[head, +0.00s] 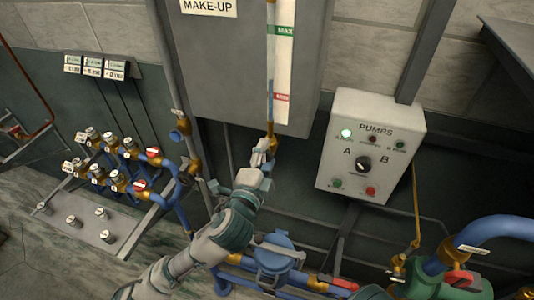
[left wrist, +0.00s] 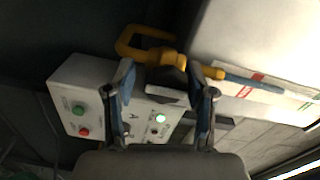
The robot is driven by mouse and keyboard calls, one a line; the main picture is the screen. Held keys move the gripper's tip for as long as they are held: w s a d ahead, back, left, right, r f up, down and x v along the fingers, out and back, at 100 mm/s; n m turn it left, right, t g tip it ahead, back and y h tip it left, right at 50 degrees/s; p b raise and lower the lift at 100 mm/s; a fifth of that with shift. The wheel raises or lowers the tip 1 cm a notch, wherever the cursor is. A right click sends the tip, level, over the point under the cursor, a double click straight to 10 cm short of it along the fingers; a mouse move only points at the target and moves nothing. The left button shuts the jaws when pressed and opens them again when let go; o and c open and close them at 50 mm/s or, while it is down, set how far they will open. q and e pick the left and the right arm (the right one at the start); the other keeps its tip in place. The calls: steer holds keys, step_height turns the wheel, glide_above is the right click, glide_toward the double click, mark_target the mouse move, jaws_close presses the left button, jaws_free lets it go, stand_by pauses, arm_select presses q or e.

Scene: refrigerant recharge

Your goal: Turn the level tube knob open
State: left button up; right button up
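The level tube (head: 270,95) runs down the front of the make-up tank, with blue liquid in its lower part. At its foot is a brass valve (head: 272,130); in the left wrist view the yellow-brass fitting (left wrist: 165,57) carries a dark knob (left wrist: 170,76). My left gripper (head: 263,155) is right below this valve and partly hides it. In the left wrist view my left gripper (left wrist: 166,88) is open, its fingers on either side of the knob. Whether they touch it I cannot tell. My right gripper is not in view.
The pumps box (head: 370,147) with a selector and lamps is to the right of the valve. Blue pipes and several red-handled valves (head: 140,184) stand at the left.

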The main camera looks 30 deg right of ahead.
arm_select(q)
steer(key=shift+o, duration=0.4)
steer(key=shift+w+a+r, duration=0.1)
steer(key=shift+a, duration=0.05)
steer(key=shift+s+a, duration=0.15)
steer(key=shift+s, duration=0.1)
steer(key=v, duration=1.1)
steer(key=shift+a+f, duration=0.25)
steer(key=shift+d, duration=0.1)
